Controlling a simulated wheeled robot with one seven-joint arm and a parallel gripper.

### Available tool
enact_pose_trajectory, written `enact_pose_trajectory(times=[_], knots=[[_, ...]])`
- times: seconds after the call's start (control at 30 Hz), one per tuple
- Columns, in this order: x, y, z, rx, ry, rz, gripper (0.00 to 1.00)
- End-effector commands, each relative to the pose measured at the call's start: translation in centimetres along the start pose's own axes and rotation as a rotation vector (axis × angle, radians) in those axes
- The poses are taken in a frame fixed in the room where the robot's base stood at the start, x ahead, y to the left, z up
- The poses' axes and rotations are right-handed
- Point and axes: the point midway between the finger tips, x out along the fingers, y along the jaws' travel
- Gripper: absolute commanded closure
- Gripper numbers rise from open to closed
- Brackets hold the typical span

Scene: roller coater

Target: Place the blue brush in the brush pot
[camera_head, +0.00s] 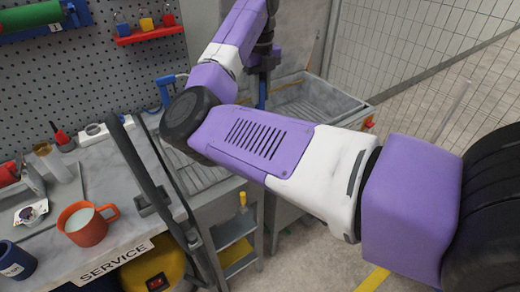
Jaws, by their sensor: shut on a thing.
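My gripper (263,69) is at the upper middle, in front of the grey sink. It is shut on a narrow upright blue thing, seemingly the blue brush (262,96), which hangs down below the fingers. My arm hides part of it and its lower end. An orange mug (84,226) with pale contents and a dark blue labelled pot (15,261) stand on the bench at the lower left, far from my gripper. I cannot tell which vessel is the brush pot.
The grey sink (340,102) lies behind my gripper, with a blue spray handle (165,86) at its left. Dark upright bars (148,180) stand at the service bench's right edge. A pegboard (75,80) and wire fence (420,45) close the back.

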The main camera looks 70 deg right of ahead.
Motion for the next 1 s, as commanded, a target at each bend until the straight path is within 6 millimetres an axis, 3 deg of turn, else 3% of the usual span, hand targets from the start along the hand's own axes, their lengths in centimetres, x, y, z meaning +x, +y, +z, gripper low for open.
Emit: enact_pose_trajectory(times=[0.1,0.4,0.77,1.0], knots=[[3.2,-0.1,-0.2,0.0,0.006,-0.002,1.0],[9.8,0.1,-0.1,0.0,0.003,0.0,1.0],[13.0,0.1,0.0,0.0,0.002,0.001,1.0],[16.2,0.1,-0.1,0.0,0.001,0.001,1.0]])
